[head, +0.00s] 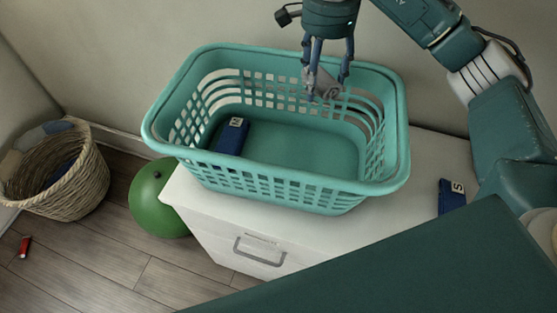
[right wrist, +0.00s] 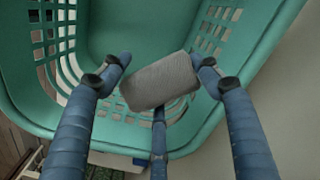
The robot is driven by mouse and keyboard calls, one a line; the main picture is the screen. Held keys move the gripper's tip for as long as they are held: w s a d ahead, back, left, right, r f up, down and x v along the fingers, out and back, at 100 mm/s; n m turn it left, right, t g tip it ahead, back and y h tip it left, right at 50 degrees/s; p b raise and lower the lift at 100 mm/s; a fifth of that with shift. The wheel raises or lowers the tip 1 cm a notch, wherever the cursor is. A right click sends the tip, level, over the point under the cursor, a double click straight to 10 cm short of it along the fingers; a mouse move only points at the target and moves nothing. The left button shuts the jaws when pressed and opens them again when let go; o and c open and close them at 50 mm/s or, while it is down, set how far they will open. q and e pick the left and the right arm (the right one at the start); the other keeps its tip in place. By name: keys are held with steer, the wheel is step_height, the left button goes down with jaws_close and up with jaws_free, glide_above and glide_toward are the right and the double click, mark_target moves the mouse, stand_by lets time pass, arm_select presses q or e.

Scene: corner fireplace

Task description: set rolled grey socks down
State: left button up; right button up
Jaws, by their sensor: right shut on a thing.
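The rolled grey socks (right wrist: 160,82) are a small grey bundle between the fingers of my right gripper (right wrist: 162,75). In the head view the socks (head: 322,86) hang at my right gripper (head: 326,78), over the back right part of the teal laundry basket (head: 165,115). The right gripper is shut on them. The socks look to be near the height of the basket's rim; their exact height above its floor is hard to tell. My left gripper does not show.
The basket stands on a white drawer cabinet (head: 238,246). A dark blue box (head: 231,138) lies inside the basket at left; another (head: 452,197) is on the cabinet at right. A wicker basket (head: 75,185), green ball (head: 155,200) and red item (head: 25,246) are on the floor.

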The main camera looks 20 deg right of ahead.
steer(key=shift+w+f, duration=0.2)
steer(key=shift+f, duration=0.45)
step_height(320, 180, down, 15)
steer(key=shift+w+f+p, duration=0.1)
steer(key=shift+p, duration=1.05)
step_height(320, 180, down, 4)
steer(key=shift+f+p, duration=0.25)
steer(key=shift+p, duration=0.25)
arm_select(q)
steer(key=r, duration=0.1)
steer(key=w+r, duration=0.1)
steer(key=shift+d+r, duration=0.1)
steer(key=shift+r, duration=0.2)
arm_select(e)
steer(key=shift+f, duration=0.1)
steer(key=shift+f, duration=0.1)
steer(key=o, duration=1.1)
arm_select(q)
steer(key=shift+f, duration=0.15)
